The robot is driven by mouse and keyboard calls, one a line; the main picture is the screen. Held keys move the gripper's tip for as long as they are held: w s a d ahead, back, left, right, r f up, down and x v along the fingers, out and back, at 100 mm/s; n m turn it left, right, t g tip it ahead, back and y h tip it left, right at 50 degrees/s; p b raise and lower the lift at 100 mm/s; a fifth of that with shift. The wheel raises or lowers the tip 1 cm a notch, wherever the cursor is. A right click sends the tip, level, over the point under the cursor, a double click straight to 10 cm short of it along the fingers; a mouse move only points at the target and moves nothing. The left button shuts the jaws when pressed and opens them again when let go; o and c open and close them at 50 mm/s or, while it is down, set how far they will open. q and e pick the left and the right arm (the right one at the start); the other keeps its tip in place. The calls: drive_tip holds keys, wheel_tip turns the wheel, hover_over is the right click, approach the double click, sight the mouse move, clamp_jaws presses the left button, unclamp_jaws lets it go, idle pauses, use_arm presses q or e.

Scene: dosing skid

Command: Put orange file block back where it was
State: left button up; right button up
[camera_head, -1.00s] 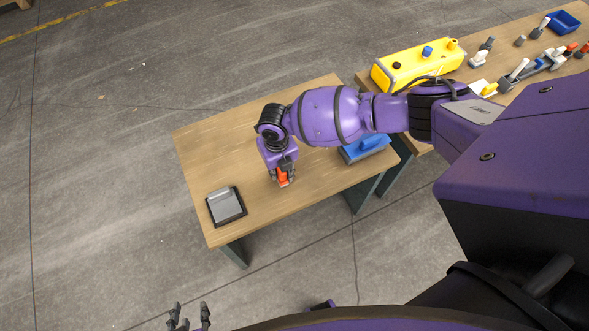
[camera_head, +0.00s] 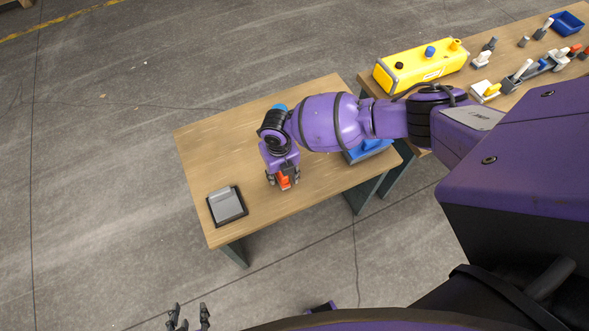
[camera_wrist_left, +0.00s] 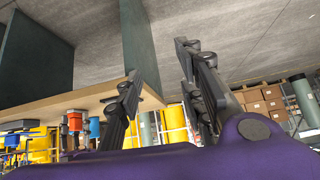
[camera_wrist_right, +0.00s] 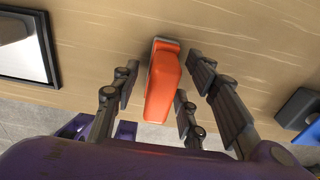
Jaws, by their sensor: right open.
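The orange file block (camera_head: 284,182) is at the wooden table, near its front edge. In the right wrist view the block (camera_wrist_right: 163,85) appears as a long orange body between my right gripper's fingers, with gaps visible beside it. My right gripper (camera_head: 283,179) is open around it, coming from above. Whether the block's underside touches the table is hard to tell. My left gripper (camera_head: 188,320) is open and empty, low at the front, off the table; its spread fingers (camera_wrist_left: 160,80) show in the left wrist view.
A grey device in a black frame (camera_head: 226,205) lies at the table's front left. A blue object (camera_head: 368,150) sits at the right, partly hidden by my arm. A small blue thing (camera_head: 279,107) shows behind my wrist. A yellow box (camera_head: 420,66) stands on the second table.

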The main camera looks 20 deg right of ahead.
drive_tip(key=shift+w+r, duration=0.15)
drive_tip(key=shift+r, duration=0.3)
wheel_tip(320, 180, up, 11)
drive_tip(key=shift+f+p, duration=0.2)
drive_tip(key=shift+p, duration=0.3)
drive_tip(key=shift+r, duration=0.5)
drive_tip(key=s+a+f+m+y, duration=0.1)
drive_tip(key=s+a+f+m, duration=0.1)
drive_tip(key=s+a, duration=0.1)
drive_tip(key=s+a+f+m+y, duration=0.2)
drive_tip(key=s+a+m, duration=0.1)
drive_tip(key=a, duration=0.2)
drive_tip(key=s+a+f+m+t+y, duration=0.1)
drive_tip(key=s+a+f+m, duration=0.2)
drive_tip(key=a, duration=0.1)
drive_tip(key=shift+s, duration=0.35)
drive_tip(key=s+a+m+t+y, duration=0.2)
drive_tip(key=s+a+m, duration=0.1)
drive_tip(key=m, duration=0.4)
drive_tip(key=s+d+f+m+t+h, duration=0.1)
drive_tip(key=s+d+m+t+h, duration=0.1)
drive_tip(key=s+d+m, duration=0.6)
drive_tip(key=s+d+f+m+t+h, duration=0.1)
drive_tip(key=s+d+m+t+h, duration=0.2)
drive_tip(key=s+d+m, duration=0.4)
drive_tip(key=d+m+h, duration=0.1)
drive_tip(key=d+m, duration=0.5)
drive_tip(key=shift+s+d, duration=0.15)
drive_tip(key=shift+s, duration=0.2)
